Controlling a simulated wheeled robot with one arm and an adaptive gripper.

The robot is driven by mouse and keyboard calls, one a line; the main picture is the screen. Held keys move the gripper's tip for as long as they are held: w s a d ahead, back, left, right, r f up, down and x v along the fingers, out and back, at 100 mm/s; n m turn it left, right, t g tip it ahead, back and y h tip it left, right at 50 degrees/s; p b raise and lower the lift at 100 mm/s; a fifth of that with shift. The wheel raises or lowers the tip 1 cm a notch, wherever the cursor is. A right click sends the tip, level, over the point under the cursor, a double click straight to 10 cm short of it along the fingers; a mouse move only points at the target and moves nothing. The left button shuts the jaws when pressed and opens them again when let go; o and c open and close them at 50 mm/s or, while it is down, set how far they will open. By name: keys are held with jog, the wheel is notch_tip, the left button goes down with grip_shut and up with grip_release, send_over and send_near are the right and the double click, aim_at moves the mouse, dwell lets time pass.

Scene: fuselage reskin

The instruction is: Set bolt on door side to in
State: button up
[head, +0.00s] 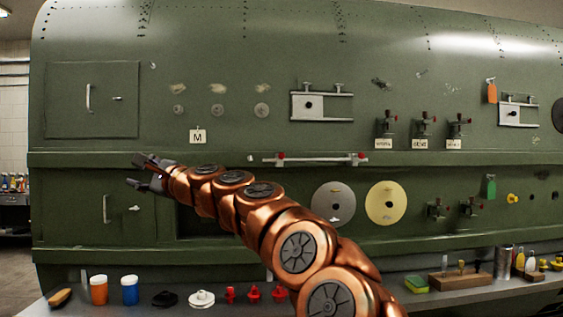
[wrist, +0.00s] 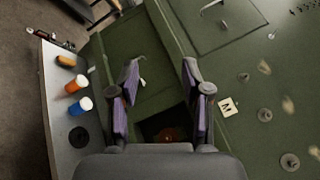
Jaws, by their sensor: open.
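My gripper (head: 138,172) is open and empty, in front of the green panel near the ledge between an upper and a lower door. It also shows in the wrist view (wrist: 161,78) with its fingers apart. The upper door (head: 70,115) is shut and has a long handle (head: 88,98) and a small bolt-like fitting (head: 118,98). The lower door (head: 80,205) has a handle (head: 106,208) and a similar small fitting (head: 134,208). A silver bracket with knobs (head: 340,112) is mounted right of the upper door. I cannot tell which fitting is the named bolt, or its position.
A ledge (head: 230,158) runs along the panel, with a red-ended bar (head: 315,159) on it. A bench (head: 220,309) below carries an orange jar (head: 99,290), a blue jar (head: 129,290) and several small parts. A dark opening (wrist: 167,127) lies below the gripper in the wrist view.

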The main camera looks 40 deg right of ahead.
jog(key=w+d+r+m+t+h+b, duration=0.1)
jog(key=w+d+r+m+t+h, duration=0.15)
jog(key=d+m+h, duration=0.85)
jog(key=m+g+h+b, duration=0.1)
jog(key=m+g+h, duration=0.2)
jog(key=m+h, duration=0.8)
send_near(282, 156)
notch_tip(282, 156, up, 3)
jog(key=w+d+m+y, duration=0.1)
jog(key=d+m+y, duration=0.1)
jog(key=shift+w+d+r+y+p, duration=0.1)
jog(key=shift+w+d+r+p, duration=0.15)
jog(key=shift+w+p, duration=0.3)
jog(key=shift+w+d+r+y+p, duration=0.15)
jog(key=shift+w+d+p, duration=0.25)
jog(key=shift+p, duration=0.25)
jog(key=shift+w+d+r+y+p, duration=0.1)
jog(key=shift+w+d+r+p, duration=0.15)
jog(key=shift+w+p, duration=0.35)
jog(key=shift+w+d+p, duration=0.35)
jog(key=shift+w+p, duration=0.05)
jog(key=shift+p, duration=0.1)
jog(key=shift+w+d+r+p, duration=0.35)
jog(key=shift+r+p, duration=0.05)
jog(key=shift+p, duration=0.15)
jog(key=shift+w+d+r+p, duration=0.15)
jog(key=shift+w+d+p, duration=0.3)
jog(key=shift+w+p, duration=0.2)
jog(key=shift+c, duration=0.2)
